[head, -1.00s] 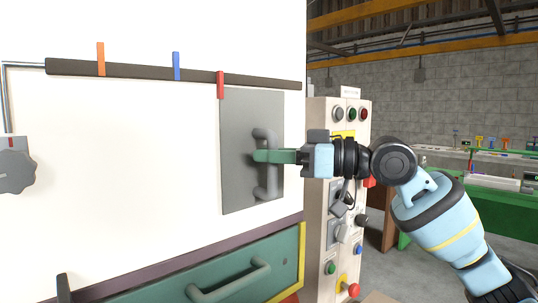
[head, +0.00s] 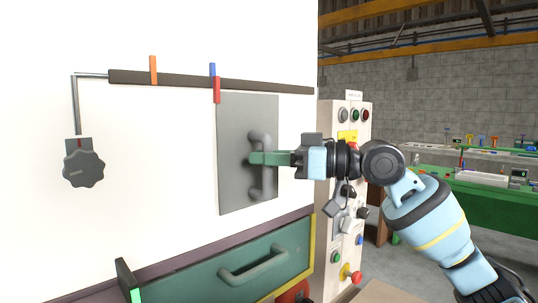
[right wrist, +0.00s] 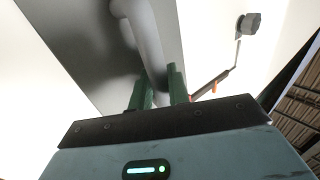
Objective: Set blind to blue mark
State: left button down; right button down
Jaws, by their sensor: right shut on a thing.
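The blind is a flat grey panel (head: 235,130) under a dark rail (head: 265,86) on a white wall, with a grey upright handle (head: 267,190). A red tab (head: 217,92) stands at the panel's top left corner. The blue mark (head: 212,69) is on the rail just above it; the red tab sits almost under it, slightly to its right. An orange mark (head: 153,70) is farther left. My right gripper (head: 260,158) is shut on the handle. In the right wrist view its green fingers (right wrist: 160,92) stand either side of the handle (right wrist: 143,35). My left gripper is not in view.
A dark knob (head: 84,168) hangs below the rail's left end. A green drawer (head: 200,280) with a bar handle lies below the panel. A control box (head: 345,130) with buttons stands right of the wall, behind my right arm. The wall left of the panel is clear.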

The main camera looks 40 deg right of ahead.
jog(key=shift+a, duration=0.2)
jog(key=shift+d, duration=0.1)
jog(key=c, duration=1.4)
grip_release()
jog(key=shift+s, duration=0.1)
